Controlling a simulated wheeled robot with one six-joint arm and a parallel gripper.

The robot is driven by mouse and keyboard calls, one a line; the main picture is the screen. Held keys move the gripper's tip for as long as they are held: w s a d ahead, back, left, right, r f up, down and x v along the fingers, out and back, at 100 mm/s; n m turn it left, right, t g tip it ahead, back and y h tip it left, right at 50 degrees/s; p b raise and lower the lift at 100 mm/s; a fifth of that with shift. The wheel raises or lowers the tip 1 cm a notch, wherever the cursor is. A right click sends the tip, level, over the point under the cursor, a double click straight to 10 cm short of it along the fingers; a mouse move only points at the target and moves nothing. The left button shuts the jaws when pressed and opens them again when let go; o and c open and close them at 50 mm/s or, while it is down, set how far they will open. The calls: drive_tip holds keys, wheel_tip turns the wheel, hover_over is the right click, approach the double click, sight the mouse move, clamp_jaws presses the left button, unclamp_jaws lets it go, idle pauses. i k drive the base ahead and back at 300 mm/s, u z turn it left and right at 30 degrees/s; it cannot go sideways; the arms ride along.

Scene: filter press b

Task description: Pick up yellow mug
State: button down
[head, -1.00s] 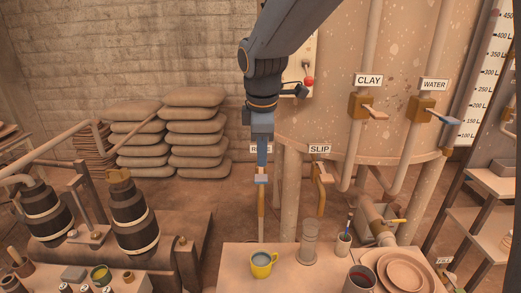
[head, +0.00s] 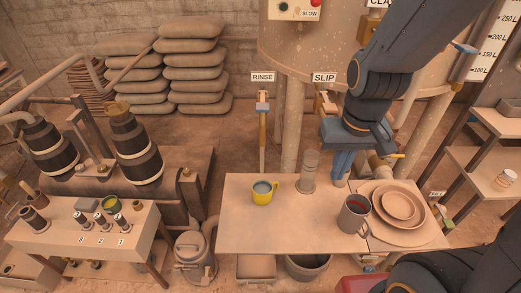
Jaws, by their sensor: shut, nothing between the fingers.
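The yellow mug (head: 262,193) stands upright on the table (head: 245,235), left of its middle, with its handle to the right. Its inside looks grey. My gripper (head: 341,180) points down over the right part of the table, to the right of the yellow mug and well apart from it. Its fingers are together and I see nothing held in them. The gripper covers the spot where a small cup would show.
A clear cylinder (head: 309,172) stands between the mug and my gripper. A dark mug with red inside (head: 353,214) and stacked plates (head: 400,207) are on the right. The table's front left is clear. The rinse valve (head: 262,105) hangs behind the table.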

sight(263, 190)
drive_tip(key=k, duration=0.5)
drive_tip(key=z, duration=3.55)
drive_tip(key=k, duration=1.25)
drive_tip(key=u, duration=1.85)
